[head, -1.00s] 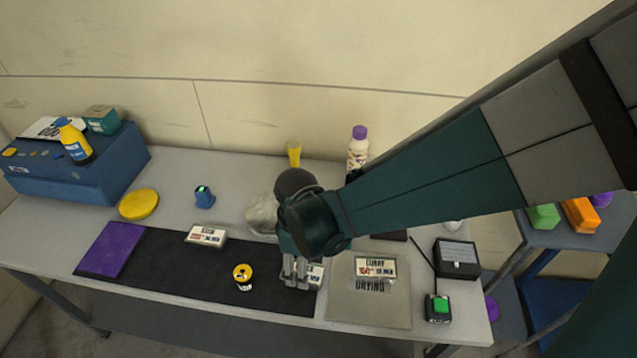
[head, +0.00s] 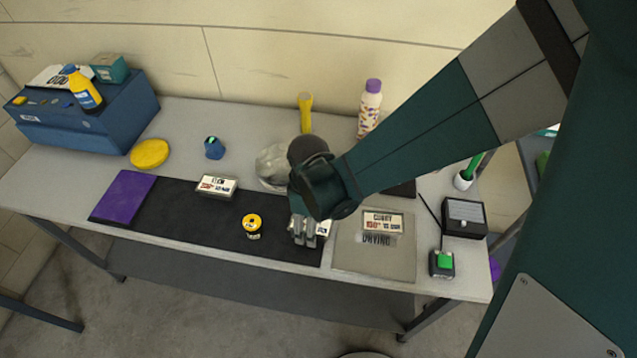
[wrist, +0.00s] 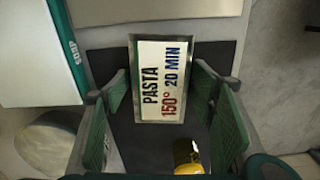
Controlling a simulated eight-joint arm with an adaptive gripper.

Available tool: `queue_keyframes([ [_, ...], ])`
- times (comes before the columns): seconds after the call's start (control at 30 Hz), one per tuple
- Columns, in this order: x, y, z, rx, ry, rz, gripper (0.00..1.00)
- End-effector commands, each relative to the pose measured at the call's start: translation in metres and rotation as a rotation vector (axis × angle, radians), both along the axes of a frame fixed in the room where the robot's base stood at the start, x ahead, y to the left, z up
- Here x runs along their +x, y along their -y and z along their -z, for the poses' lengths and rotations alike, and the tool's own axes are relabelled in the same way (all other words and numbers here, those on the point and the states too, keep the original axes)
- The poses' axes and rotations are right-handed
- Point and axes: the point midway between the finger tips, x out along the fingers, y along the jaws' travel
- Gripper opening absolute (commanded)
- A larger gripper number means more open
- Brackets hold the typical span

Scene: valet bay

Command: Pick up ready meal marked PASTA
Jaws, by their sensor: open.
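The ready meal marked PASTA (wrist: 162,82) lies flat on the dark mat, its white label reading 150° 20 MIN in the wrist view. My gripper (wrist: 163,95) is open above it, with one finger toward each side of the pack and nothing held. In the head view my gripper (head: 308,236) covers most of this meal; only a bit of its right end (head: 323,228) shows. Whether the fingers reach down beside the pack I cannot tell.
Another meal (head: 216,187) lies to the left, and one marked CURRY (head: 382,222) lies on the grey DRYING mat (head: 372,259). A yellow-topped tin (head: 252,227) stands close left of my gripper. A clear bag-like lump (head: 271,165) is behind it.

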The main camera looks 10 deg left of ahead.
Motion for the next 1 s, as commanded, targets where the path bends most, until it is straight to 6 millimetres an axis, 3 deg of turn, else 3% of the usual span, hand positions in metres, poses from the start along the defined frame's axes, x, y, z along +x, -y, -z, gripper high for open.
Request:
queue_keyframes([
  [0.23,0.0000,-0.0001,0.0000,0.000,0.000,0.000,0.55],
  [0.47,0.0001,-0.0001,-0.0001,0.000,0.000,0.000,0.26],
  [1.0,0.0002,-0.0002,-0.0087,0.000,0.000,0.000,0.26],
])
